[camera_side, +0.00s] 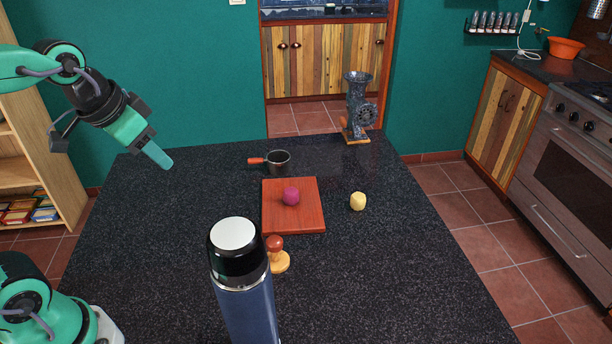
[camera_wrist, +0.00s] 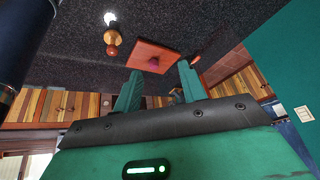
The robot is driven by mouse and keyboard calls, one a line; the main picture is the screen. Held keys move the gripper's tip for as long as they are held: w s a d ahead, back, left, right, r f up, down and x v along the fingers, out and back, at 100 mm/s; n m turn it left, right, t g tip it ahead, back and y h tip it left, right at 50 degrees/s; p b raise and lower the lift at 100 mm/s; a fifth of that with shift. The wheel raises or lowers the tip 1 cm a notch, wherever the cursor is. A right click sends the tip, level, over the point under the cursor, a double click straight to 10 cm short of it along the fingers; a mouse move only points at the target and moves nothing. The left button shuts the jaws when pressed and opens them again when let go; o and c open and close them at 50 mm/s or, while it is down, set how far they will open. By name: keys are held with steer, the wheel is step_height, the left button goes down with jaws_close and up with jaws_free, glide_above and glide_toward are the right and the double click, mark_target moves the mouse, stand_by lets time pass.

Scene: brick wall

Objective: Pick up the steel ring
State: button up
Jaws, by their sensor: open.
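I cannot make out a steel ring for sure in either view. In the wrist view a small bright white spot (camera_wrist: 110,18) shows on the dark table beside the wooden stamp-like piece (camera_wrist: 112,38); I cannot tell if it is the ring or a glint. My gripper (camera_side: 155,153) is raised over the table's far left side in the side view, apart from everything on it. In the wrist view my gripper (camera_wrist: 158,85) has its two green fingers spread with nothing held between them.
A tall blue flask (camera_side: 243,285) stands at the front, hiding some table. The stamp-like piece (camera_side: 278,261) is beside it. Behind are a red board (camera_side: 308,217) with a purple ball (camera_side: 291,196), a yellow lump (camera_side: 358,201), a small pot (camera_side: 279,163) and a grinder (camera_side: 358,105). The left is clear.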

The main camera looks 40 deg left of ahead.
steer(key=w+a+m, duration=0.2)
steer(key=w, duration=0.7)
steer(key=m+g, duration=0.3)
steer(key=m, duration=0.4)
glide_above(256, 159)
steer(key=s, duration=0.2)
step_height(256, 159, down, 18)
steer(key=r, duration=0.1)
steer(key=shift+w+f, duration=0.3)
steer(key=shift+f, duration=1.05)
steer(key=shift+w+f, duration=0.3)
steer(key=shift+f, duration=1.05)
steer(key=shift+w+f, duration=0.3)
steer(key=shift+f, duration=1.05)
jaws_close()
steer(key=shift+r, duration=0.15)
